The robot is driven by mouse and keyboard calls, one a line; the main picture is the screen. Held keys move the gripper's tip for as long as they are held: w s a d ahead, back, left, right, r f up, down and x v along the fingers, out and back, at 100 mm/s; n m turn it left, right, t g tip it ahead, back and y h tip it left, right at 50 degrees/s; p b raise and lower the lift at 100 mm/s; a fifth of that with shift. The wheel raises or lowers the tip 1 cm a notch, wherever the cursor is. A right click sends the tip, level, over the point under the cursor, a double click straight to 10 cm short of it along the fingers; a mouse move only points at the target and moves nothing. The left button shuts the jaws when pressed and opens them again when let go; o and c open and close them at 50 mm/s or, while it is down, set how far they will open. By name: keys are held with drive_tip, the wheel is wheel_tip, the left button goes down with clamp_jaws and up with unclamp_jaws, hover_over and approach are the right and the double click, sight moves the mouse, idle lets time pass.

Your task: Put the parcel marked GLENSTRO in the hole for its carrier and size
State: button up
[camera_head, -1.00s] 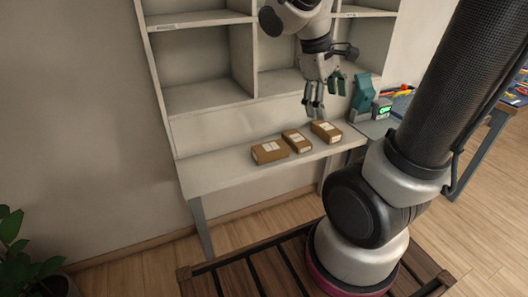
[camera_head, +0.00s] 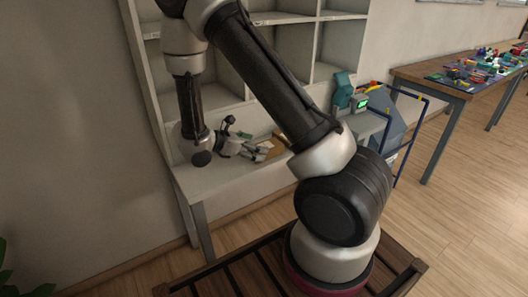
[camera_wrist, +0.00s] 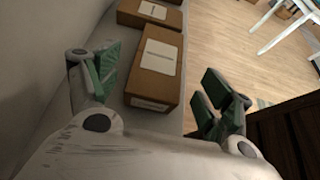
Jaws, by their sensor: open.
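Brown cardboard parcels with white labels lie on the pale bench (camera_head: 205,180). In the wrist view the nearest parcel (camera_wrist: 149,90) lies between the green fingers of my open gripper (camera_wrist: 164,76), with room on both sides. A second parcel (camera_wrist: 133,15) lies beyond it, and a third is just visible at the top edge. The label print is too small to read, so I cannot tell which is marked GLENSTRO. In the head view my gripper (camera_head: 258,152) is low at the bench, and one parcel (camera_head: 279,145) shows partly behind it. The holes are in the grey shelf (camera_head: 140,70) above.
A teal device with a lit green display (camera_head: 361,103) stands at the bench's right end. A blue-framed rack (camera_head: 390,125) is beside it. A wooden table (camera_head: 440,85) with small coloured items stands at the right. My arm covers part of the shelf.

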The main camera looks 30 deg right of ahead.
sight(266, 145)
drive_tip(key=x, duration=0.5)
drive_tip(key=shift+w+d, duration=0.15)
drive_tip(key=shift+d, duration=0.15)
drive_tip(key=shift+r, duration=0.1)
drive_tip(key=c, duration=1.1)
drive_tip(key=shift+o, duration=0.2)
